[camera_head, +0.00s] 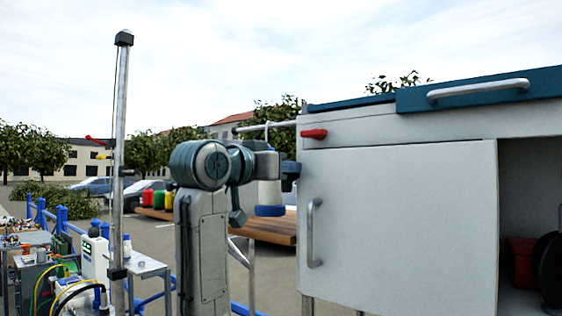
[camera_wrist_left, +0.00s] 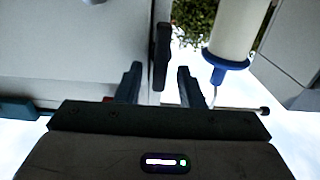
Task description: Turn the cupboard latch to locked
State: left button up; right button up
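The cupboard (camera_head: 395,222) is a white box with a closed front door and a grey handle (camera_head: 314,232). A short red lever (camera_head: 313,134), apparently the latch, lies about level above the door's upper left corner. My left gripper (camera_head: 290,172) is at the cupboard's left edge, lower and left of the red lever. The left wrist view is upside down and shows the gripper (camera_wrist_left: 160,85) open, fingers apart. A dark bar (camera_wrist_left: 161,55) shows beyond and between the fingertips, by the cupboard edge. I cannot tell whether it is the latch or whether anything touches it. My right gripper is out of view.
A white cylinder with a blue end (camera_head: 270,195) hangs just left of the cupboard, and beside the fingers in the wrist view (camera_wrist_left: 232,35). A metal rail (camera_head: 262,127) juts out above it. The compartment at right (camera_head: 530,200) is open. A metal pole (camera_head: 119,170) stands left.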

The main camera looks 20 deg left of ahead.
pick_arm(q)
grip_shut()
